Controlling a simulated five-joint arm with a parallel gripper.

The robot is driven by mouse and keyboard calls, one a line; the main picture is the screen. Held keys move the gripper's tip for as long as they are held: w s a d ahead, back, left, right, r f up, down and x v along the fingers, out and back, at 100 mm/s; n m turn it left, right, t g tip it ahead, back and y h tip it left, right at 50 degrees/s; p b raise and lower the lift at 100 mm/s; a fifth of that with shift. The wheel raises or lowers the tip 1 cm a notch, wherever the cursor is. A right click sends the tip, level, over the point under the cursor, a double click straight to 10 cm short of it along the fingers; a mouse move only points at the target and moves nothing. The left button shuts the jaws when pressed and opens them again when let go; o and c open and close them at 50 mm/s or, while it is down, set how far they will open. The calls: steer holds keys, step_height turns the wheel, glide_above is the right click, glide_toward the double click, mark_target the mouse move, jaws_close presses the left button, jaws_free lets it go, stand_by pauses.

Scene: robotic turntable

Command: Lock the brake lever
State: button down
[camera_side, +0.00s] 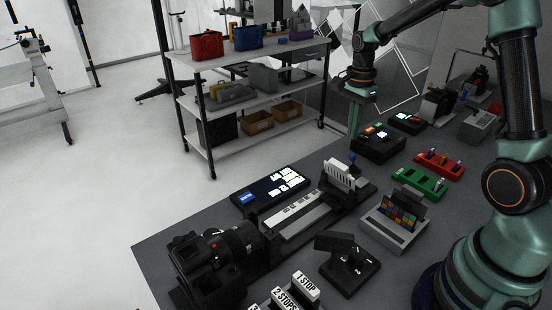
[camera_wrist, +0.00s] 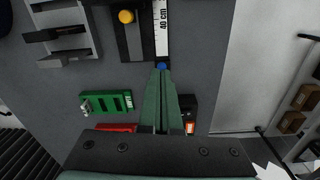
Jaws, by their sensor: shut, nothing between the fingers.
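My gripper (camera_side: 354,137) points straight down at the far right end of the slider rail (camera_side: 290,215). Its green fingers (camera_wrist: 161,75) are together and empty in the wrist view. A small blue knob (camera_side: 352,157) stands at that end of the rail, just below the fingertips; it also shows in the wrist view (camera_wrist: 162,66) right at the tips. It may be the brake lever, but no label confirms this. I cannot tell whether the fingertips touch it. Its lower part is hidden or too small to read.
A yellow knob (camera_wrist: 126,16) sits beside the scale strip (camera_wrist: 161,28). A green panel (camera_side: 419,180), a red panel (camera_side: 438,164) and a black box (camera_side: 378,147) lie nearby. A camera (camera_side: 210,265) stands at the rail's near end. A shelf cart (camera_side: 250,62) stands behind the table.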

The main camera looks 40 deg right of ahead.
steer(key=shift+w+a+r, duration=0.1)
steer(key=shift+a+r, duration=0.9)
steer(key=shift+r, duration=0.1)
steer(key=shift+r, duration=0.1)
steer(key=s+a+r+n+t, duration=0.3)
steer(key=s+a+n, duration=0.3)
steer(key=n, duration=0.4)
steer(key=s+a+r+n+t, duration=0.3)
steer(key=s+a+r+n, duration=0.2)
steer(key=n, duration=0.4)
steer(key=shift+s+a+r+n, duration=0.4)
steer(key=shift+a+r, duration=0.1)
steer(key=shift+a, duration=0.2)
